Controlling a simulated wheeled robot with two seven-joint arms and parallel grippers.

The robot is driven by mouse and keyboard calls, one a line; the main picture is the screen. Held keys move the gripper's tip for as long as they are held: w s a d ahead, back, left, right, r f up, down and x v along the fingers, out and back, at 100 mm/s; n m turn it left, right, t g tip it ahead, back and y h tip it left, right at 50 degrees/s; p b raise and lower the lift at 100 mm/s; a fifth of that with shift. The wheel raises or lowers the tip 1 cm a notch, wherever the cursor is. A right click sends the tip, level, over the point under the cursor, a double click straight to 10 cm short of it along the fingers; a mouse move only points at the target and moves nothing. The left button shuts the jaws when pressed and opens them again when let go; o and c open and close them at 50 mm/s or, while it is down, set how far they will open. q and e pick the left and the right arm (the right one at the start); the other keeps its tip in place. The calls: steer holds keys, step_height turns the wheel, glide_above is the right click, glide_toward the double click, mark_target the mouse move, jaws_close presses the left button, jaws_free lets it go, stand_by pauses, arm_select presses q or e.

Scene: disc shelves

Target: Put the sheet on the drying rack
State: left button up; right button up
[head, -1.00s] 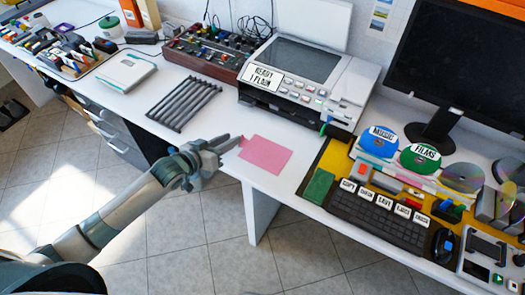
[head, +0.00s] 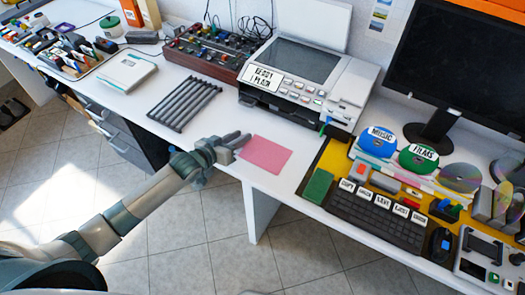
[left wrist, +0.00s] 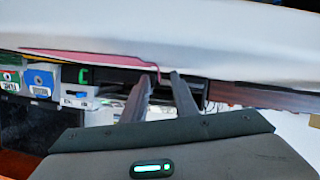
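The pink sheet (head: 266,155) lies flat on the white desk near its front edge. In the left wrist view the sheet (left wrist: 90,58) shows nearly edge-on, with one end close to the fingertips. My left gripper (head: 247,138) is at the sheet's left edge, low over the desk. In the left wrist view its two fingers (left wrist: 163,76) stand apart with a narrow gap; I cannot tell whether the sheet's edge lies between them. The drying rack (head: 184,104), a row of dark grey bars, lies on the desk left of the sheet. My right gripper is not in view.
A printer (head: 306,84) stands behind the sheet. A yellow mat (head: 336,156) with a keyboard (head: 378,219) and a green block (head: 318,185) lies to the right. Bare desk separates rack and sheet.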

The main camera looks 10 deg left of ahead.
arm_select(q)
steer(key=shift+c, duration=0.2)
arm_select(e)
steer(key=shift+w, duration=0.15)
arm_select(q)
jaws_close()
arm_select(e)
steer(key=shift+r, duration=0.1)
